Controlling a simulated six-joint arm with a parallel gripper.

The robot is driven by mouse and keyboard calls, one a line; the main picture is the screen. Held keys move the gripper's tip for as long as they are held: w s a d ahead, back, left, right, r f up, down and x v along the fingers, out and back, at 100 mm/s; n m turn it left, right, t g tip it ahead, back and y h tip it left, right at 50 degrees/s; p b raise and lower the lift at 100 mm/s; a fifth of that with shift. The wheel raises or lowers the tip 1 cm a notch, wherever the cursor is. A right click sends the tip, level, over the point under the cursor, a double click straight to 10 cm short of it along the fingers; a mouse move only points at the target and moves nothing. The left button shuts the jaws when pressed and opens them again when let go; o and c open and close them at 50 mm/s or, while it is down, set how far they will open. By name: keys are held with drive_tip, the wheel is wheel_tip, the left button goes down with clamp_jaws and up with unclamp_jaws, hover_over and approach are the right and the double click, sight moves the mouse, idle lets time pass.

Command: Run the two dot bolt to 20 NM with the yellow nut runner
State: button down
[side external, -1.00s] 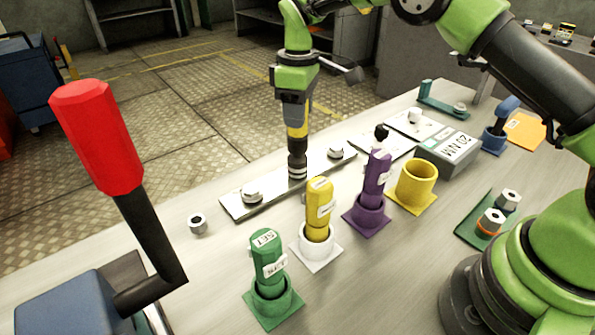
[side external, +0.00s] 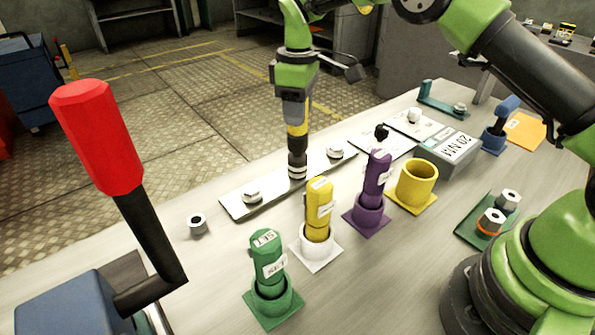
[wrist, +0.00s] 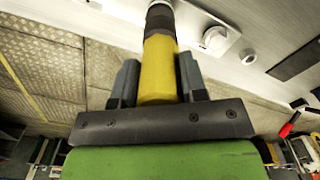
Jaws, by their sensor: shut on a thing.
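My gripper (side external: 293,102) points down and is shut on a yellow nut runner (side external: 297,129) with a dark lower end. In the wrist view, its yellow body (wrist: 158,68) sits between my two fingers. The tool stands upright over the middle of a pale metal plate (side external: 275,191). Its banded tip is at the plate, and whatever bolt is under it is hidden. Other bolts show on the plate at left (side external: 252,193) and right (side external: 335,151). Dot marks are too small to read. A grey block (side external: 455,146) bears a "20 NM" label.
A yellow-bodied tool (side external: 319,208) in a white holder, a green tool (side external: 268,255) and a purple tool (side external: 377,175) stand in front of the plate. A yellow holder (side external: 416,185) is empty. A red-handled lever (side external: 97,137) rises at left. A loose nut (side external: 197,223) lies near the plate.

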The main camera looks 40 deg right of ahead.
drive_tip(key=shift+r, duration=0.75)
idle(0.4)
drive_tip(key=shift+r, duration=0.9)
drive_tip(key=shift+r, duration=1.75)
drive_tip(key=shift+s+d+m, duration=0.35)
drive_tip(key=shift+s+m, duration=0.05)
drive_tip(key=shift+s, duration=0.1)
drive_tip(key=s+d+f+m, duration=0.1)
drive_tip(key=s+d+m, duration=0.1)
drive_tip(key=s+m, duration=0.4)
drive_tip(key=s, duration=0.3)
drive_tip(key=shift+d+f, duration=0.15)
drive_tip(key=shift+d, duration=0.2)
